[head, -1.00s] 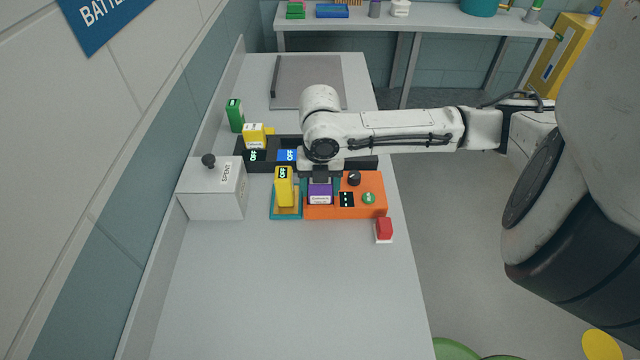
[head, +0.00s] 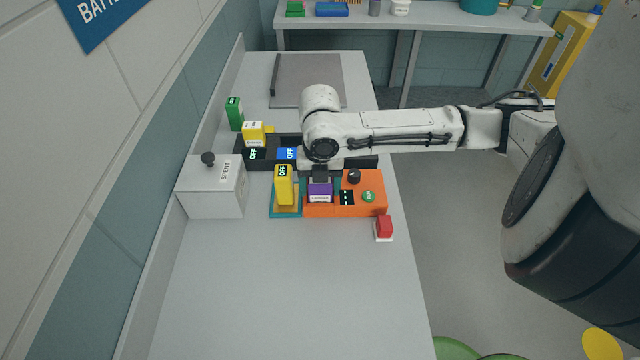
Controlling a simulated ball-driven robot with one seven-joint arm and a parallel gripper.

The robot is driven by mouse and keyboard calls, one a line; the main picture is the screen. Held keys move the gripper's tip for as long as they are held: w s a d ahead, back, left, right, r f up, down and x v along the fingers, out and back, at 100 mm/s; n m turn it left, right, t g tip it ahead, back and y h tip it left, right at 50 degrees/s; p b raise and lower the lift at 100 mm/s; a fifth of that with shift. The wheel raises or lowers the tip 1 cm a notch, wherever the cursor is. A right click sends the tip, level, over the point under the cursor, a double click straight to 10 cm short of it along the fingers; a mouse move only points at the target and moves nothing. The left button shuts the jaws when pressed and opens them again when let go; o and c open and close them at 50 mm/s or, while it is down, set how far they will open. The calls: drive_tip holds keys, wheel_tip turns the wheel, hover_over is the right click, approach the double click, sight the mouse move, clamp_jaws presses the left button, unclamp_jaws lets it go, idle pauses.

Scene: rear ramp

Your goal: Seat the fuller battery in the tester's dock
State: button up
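The orange tester (head: 362,208) sits on the bench with a dark knob (head: 354,176), a small dark display (head: 347,197) and a round green button (head: 368,196). A purple battery (head: 320,191) with a pale label stands at the tester's left part, where the dock appears to be; whether it is fully seated is not clear. My gripper (head: 320,174) points down directly at the purple battery's top; its fingers are mostly hidden, so its grip is unclear. Charge levels are too small to read.
A green battery (head: 234,114) stands further back. A grey "SPENT" box (head: 213,190) is left; a red button (head: 384,228) is right. The front bench is clear.

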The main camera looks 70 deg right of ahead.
drive_tip(key=o, duration=0.4)
wheel_tip(320, 180, up, 11)
drive_tip(key=shift+f, duration=0.1)
idle(0.5)
